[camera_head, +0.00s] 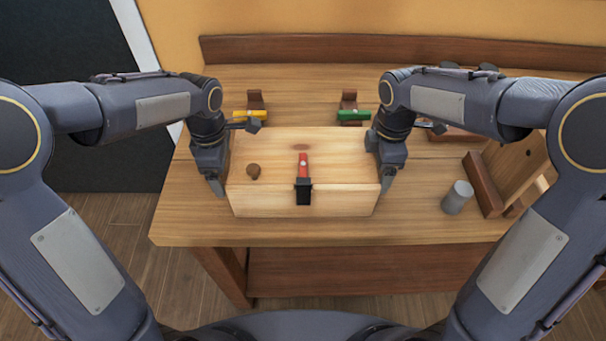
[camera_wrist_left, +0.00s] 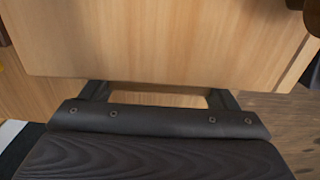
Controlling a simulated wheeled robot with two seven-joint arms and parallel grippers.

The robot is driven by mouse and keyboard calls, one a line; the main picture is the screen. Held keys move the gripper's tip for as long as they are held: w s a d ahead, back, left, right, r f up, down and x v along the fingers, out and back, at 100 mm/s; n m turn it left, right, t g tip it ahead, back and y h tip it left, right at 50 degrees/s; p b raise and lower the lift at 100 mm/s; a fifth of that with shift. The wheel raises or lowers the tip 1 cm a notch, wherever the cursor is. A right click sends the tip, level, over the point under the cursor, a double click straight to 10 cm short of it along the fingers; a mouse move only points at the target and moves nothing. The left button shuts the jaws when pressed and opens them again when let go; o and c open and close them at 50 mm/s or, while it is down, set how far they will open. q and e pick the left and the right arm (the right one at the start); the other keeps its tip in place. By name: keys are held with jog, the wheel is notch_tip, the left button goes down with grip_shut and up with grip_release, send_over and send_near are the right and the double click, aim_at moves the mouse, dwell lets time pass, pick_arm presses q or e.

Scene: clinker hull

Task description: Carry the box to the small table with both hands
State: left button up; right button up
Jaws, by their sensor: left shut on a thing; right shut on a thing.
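The pale wooden box (camera_head: 330,205) sits on or just above the wooden workbench (camera_head: 190,230), near its front edge; any gap below is not clear. In the left wrist view the box (camera_wrist_left: 165,40) fills the upper part. My left gripper (camera_head: 219,186) is shut on the box's left end. It also shows in the left wrist view (camera_wrist_left: 160,98), its fingers partly hidden by the box. My right gripper (camera_head: 384,180) is shut on the box's right end. I cannot make out a separate small table.
A grey cylinder (camera_head: 457,197) stands to the right of the box, beside a leaning wooden piece (camera_head: 515,165). Behind the box are a yellow item (camera_head: 250,114) and a green item (camera_head: 353,115). A dark panel (camera_head: 75,60) stands at the left. Bare floor shows front left.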

pick_arm(q)
jog(key=shift+c, duration=1)
pick_arm(e)
jog(key=shift+c, duration=1)
pick_arm(q)
jog(key=shift+r, duration=0.1)
pick_arm(e)
jog(key=shift+r, duration=0.1)
pick_arm(q)
jog(key=shift+r, duration=0.15)
pick_arm(e)
jog(key=shift+r, duration=0.1)
